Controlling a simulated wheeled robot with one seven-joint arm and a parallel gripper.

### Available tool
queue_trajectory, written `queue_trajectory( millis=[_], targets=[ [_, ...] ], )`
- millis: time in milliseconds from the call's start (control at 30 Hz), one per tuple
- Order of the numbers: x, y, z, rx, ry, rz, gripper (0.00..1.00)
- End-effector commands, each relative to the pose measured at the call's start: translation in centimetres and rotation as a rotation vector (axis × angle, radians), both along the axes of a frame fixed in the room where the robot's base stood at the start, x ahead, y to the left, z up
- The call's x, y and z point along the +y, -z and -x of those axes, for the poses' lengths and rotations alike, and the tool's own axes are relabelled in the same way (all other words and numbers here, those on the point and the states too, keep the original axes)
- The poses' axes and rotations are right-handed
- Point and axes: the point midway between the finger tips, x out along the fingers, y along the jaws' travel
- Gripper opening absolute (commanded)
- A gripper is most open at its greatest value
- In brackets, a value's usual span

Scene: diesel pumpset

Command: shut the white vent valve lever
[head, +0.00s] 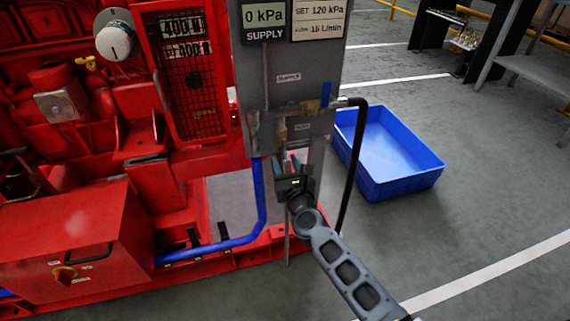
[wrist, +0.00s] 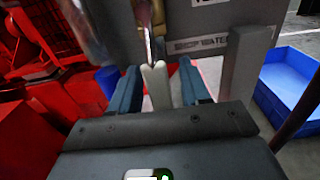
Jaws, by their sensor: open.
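The white vent valve lever (wrist: 157,86) shows in the wrist view, hanging below a brass-coloured fitting (wrist: 150,14) on the grey panel. My gripper (wrist: 161,76) is open, with one blue-grey finger on each side of the lever and gaps visible on both sides. I cannot tell how deep the lever sits between the fingers. In the head view my gripper (head: 291,164) is at the lower part of the grey panel (head: 290,75), just under the brass fitting. The lever cannot be made out clearly there.
A red pumpset (head: 90,225) fills the left, with a blue hose (head: 260,200) along its base. A black hose (head: 357,150) hangs right of the panel. A blue bin (head: 385,150) stands on the floor to the right. The gauge (head: 264,18) reads 0 kPa.

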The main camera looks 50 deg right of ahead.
Motion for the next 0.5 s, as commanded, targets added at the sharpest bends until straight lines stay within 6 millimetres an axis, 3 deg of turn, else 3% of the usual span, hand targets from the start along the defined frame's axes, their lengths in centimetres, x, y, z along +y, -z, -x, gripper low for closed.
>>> queue_trajectory(
  millis=[267, 500],
  targets=[
    [-0.06, 0.02, -0.11, 0.001, 0.000, 0.001, 0.46],
    [-0.05, 0.01, -0.10, 0.001, -0.001, 0.001, 0.23]
  ],
)
